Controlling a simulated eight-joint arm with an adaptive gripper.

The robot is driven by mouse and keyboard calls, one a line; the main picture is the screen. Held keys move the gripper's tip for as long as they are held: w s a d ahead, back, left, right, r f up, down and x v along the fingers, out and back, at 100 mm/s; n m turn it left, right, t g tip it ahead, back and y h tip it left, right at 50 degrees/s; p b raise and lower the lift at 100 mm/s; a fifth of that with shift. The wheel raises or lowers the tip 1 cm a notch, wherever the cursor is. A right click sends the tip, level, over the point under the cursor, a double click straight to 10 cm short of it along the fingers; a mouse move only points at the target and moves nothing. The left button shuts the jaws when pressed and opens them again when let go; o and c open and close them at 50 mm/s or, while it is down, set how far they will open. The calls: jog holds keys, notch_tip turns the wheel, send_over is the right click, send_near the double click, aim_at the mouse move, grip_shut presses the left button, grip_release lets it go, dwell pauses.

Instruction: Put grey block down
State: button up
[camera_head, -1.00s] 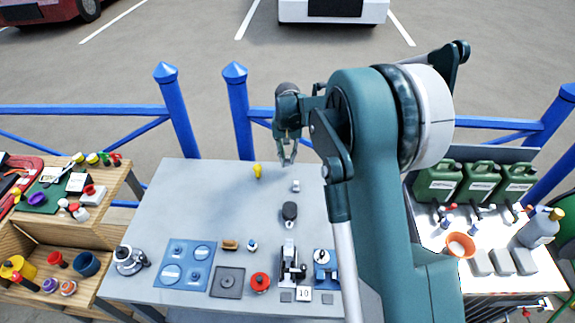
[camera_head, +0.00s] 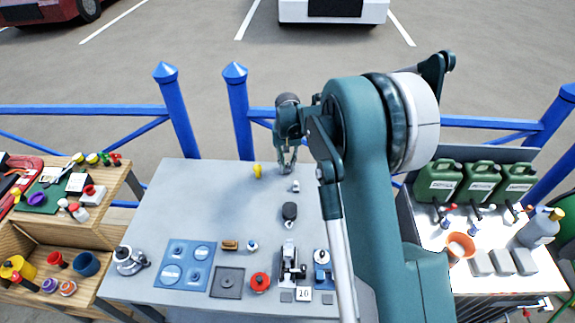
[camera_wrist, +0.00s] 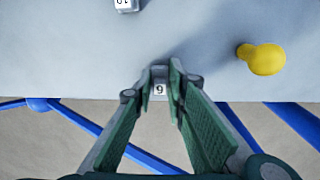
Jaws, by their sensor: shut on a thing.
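My gripper (camera_head: 287,166) is over the far part of the grey table (camera_head: 215,190), pointing down. In the wrist view, its fingertips (camera_wrist: 160,76) are shut on a small grey block (camera_wrist: 160,90) with a dark number on its face. The fingers partly hide the block, and I cannot tell whether it touches the table. Another small pale block (camera_head: 295,186) stands on the table, nearer than the gripper. It shows at the top edge of the wrist view (camera_wrist: 127,4), with a number that looks like 10.
A yellow knobbed piece (camera_head: 258,171) stands left of my gripper; it also shows in the wrist view (camera_wrist: 262,58). A dark rounded object (camera_head: 289,212) is nearer. Blue rails (camera_head: 210,110) run behind the table. The table's left middle is clear.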

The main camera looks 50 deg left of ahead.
aim_at(288, 164)
jog(key=shift+f, duration=0.15)
jog(key=o, duration=0.8)
notch_tip(288, 164, up, 12)
jog(key=shift+r, duration=0.15)
dwell(0.8)
jog(key=shift+w+d+r, duration=0.1)
dwell(0.4)
